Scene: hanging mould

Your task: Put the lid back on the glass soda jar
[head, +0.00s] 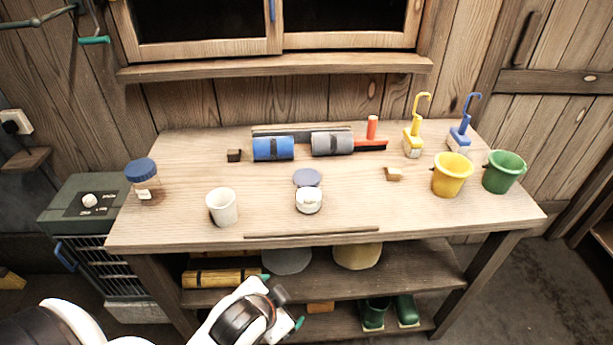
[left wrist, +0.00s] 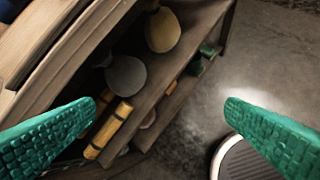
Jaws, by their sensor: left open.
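A small glass jar (head: 308,202) with white contents stands near the front middle of the wooden table, its top uncovered. A flat grey-blue round lid (head: 307,177) lies on the table just behind it; whether they touch I cannot tell. My left gripper (head: 283,301) is in front of and below the table's front edge, away from the jar and lid. In the left wrist view its green fingers (left wrist: 160,112) are spread wide with nothing between them. Jar and lid do not show in the left wrist view. My right gripper is not in view.
A white cup (head: 222,207) stands left of the jar, and a blue-capped jar (head: 143,178) farther left. Blue (head: 273,148) and grey rolls lie behind. Yellow (head: 452,175) and green (head: 504,171) buckets stand right. A thin stick (head: 312,233) lies along the front edge. Shelves below hold items.

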